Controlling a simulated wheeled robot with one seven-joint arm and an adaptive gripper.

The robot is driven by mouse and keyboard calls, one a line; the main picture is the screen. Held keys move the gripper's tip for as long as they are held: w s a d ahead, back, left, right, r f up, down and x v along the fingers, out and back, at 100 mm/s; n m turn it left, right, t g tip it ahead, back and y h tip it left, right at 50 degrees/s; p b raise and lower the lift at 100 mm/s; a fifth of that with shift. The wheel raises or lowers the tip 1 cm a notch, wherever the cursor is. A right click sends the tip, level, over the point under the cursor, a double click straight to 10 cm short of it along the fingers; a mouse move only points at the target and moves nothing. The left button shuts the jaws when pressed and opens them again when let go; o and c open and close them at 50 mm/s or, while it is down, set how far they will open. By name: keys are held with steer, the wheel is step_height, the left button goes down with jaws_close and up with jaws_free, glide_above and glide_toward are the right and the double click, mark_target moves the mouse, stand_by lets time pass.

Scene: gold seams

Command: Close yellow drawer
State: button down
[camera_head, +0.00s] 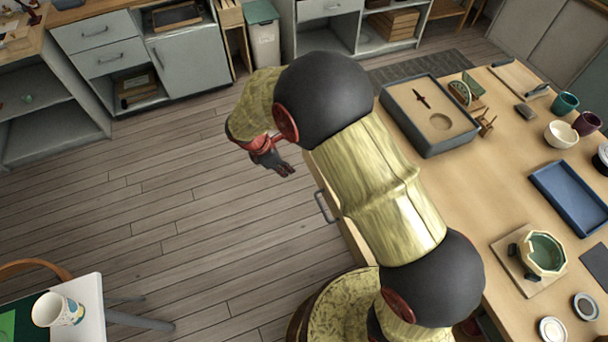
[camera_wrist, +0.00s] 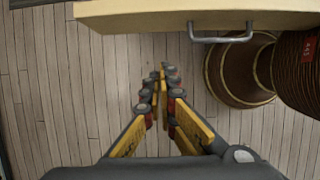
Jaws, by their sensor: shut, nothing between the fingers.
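The pale yellow wooden drawer front (camera_wrist: 140,14) spans the top of the wrist view, with a grey metal bar handle (camera_wrist: 220,38) on it. In the head view the handle (camera_head: 322,207) shows at the left side of the wooden table, and my arm hides much of the drawer (camera_head: 350,232). How far the drawer stands out is hard to tell. My gripper (camera_head: 288,171) is shut and empty, over the floor just left of the table edge. In the wrist view its fingertips (camera_wrist: 162,72) lie below the drawer front and left of the handle, apart from both.
The wooden table (camera_head: 480,190) carries a grey box (camera_head: 430,143), a blue tray (camera_head: 572,195), cups and a green pot (camera_head: 543,254). Grey cabinets (camera_head: 110,58) line the back. A white side table (camera_head: 88,300) with a cup (camera_head: 58,310) stands at lower left. The floor between is clear.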

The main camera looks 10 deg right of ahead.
steer(key=w+d+f+b, duration=0.1)
steer(key=d+f+b, duration=0.4)
steer(key=d+f, duration=0.2)
steer(key=shift+x, duration=1.1)
steer(key=w+d+p, duration=0.1)
steer(key=d+p, duration=0.1)
steer(key=d, duration=0.5)
steer(key=w+d+p, duration=0.1)
steer(key=d+p, duration=0.1)
steer(key=d, duration=0.6)
steer(key=w+d+p, duration=0.2)
steer(key=d, duration=0.5)
steer(key=shift+d+p, duration=0.15)
steer(key=shift+p, duration=0.2)
